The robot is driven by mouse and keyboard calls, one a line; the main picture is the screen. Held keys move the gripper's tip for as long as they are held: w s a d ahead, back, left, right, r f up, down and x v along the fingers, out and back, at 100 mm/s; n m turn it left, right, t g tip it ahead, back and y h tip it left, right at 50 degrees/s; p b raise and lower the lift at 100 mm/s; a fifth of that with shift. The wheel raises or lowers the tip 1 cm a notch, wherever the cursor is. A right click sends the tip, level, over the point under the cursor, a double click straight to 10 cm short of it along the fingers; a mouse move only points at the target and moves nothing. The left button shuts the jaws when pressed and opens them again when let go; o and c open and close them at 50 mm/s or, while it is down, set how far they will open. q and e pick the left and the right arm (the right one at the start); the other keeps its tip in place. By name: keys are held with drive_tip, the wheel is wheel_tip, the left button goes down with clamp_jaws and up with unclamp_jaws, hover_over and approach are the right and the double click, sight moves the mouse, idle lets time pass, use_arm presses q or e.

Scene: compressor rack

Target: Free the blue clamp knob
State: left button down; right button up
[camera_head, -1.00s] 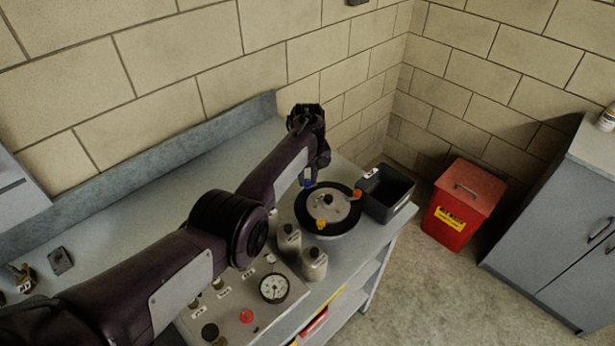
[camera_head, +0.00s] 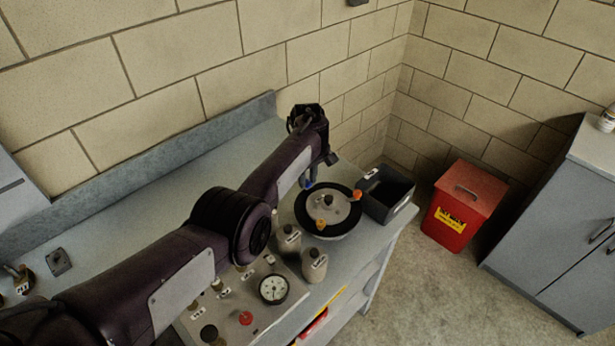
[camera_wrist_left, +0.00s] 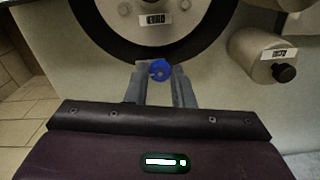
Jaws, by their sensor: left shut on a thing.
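The blue clamp knob (camera_wrist_left: 159,71) shows between the fingertips of my left gripper (camera_wrist_left: 158,78) in the left wrist view, at the rim of a round plate with a black ring. My left gripper is shut on it. In the head view the blue knob (camera_head: 308,184) shows small at the ring's left edge, just below my left gripper (camera_head: 318,165), which is partly hidden by its own wrist. The round plate (camera_head: 318,205) in its black ring carries orange knobs at its right (camera_head: 356,195) and front (camera_head: 320,225). My right gripper is not in view.
A black open bin (camera_head: 388,195) stands right of the plate. Two labelled canisters (camera_head: 314,265) and a gauge panel (camera_head: 240,305) stand at the front. A red bin (camera_head: 462,210) is on the floor. A block wall rises behind the bench.

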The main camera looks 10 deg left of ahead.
sight(307, 182)
use_arm(q)
drive_tip(key=c, duration=1.3)
unclamp_jaws()
drive_tip(key=shift+o, duration=0.2)
drive_tip(key=shift+r, duration=3.9)
